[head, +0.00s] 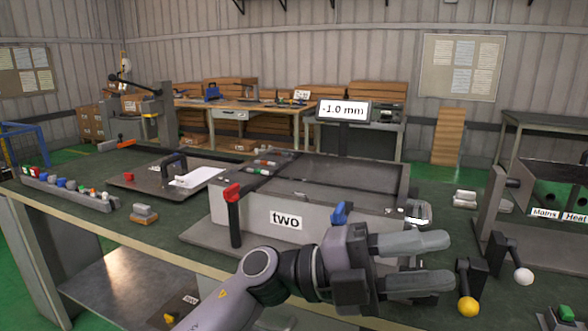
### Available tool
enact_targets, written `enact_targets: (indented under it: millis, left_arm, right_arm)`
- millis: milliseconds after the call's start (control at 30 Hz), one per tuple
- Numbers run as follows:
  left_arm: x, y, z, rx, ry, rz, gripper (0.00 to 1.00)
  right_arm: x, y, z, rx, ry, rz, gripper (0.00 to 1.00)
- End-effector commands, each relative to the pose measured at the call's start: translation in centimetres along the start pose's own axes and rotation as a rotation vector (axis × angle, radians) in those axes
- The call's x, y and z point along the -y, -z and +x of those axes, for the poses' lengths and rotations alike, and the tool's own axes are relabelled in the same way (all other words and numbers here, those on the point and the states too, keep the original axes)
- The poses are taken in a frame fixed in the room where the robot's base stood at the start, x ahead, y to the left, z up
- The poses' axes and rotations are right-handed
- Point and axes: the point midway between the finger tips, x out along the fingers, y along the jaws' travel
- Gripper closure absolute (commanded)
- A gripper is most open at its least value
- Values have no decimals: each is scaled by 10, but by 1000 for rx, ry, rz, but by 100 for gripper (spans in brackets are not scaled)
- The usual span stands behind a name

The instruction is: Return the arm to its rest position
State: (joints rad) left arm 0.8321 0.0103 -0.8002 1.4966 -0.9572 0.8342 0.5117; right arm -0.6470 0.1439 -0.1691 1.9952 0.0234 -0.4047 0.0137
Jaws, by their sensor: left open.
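My left gripper (428,264) is open and empty, its two grey fingers pointing right. It is in front of the grey box labelled "two" (315,225), near the front edge of the green-topped workbench (140,245). My left arm (258,283) comes in from the bottom and is bent toward the right. My right gripper does not show in the head view.
Levers with a yellow ball (467,306) and a white ball (523,276) stand just right of the gripper. A red-handled lever (232,193) is on the box's left. A display (343,110) reads -1.0 mm. A rack of small coloured items (68,190) lies at left.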

Motion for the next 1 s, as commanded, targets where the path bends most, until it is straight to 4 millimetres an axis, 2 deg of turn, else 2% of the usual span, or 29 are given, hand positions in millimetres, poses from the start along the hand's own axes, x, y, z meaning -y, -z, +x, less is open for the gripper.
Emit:
enact_targets:
  millis: [133,267,433,567,667,767,867,1000]
  left_arm:
    - [6,-18,-37,159,247,-134,60]
    - [0,-36,-81,326,432,-248,60]
    - [-28,-52,-148,574,630,-410,60]
    - [-65,-53,-203,780,744,-541,60]
    - [-99,-45,-245,943,810,-646,60]
    - [-137,-28,-285,1108,857,-755,60]
    - [-177,-2,-322,1273,884,-867,60]
    - [-231,48,-363,1493,891,-1030,60]
  right_arm:
    - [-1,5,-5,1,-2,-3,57]
    - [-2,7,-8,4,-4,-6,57]
    - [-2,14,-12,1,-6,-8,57]
    - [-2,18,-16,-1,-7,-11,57]
    - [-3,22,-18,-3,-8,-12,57]
    - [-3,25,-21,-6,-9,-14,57]
    - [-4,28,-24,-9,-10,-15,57]
    - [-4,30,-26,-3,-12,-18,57]
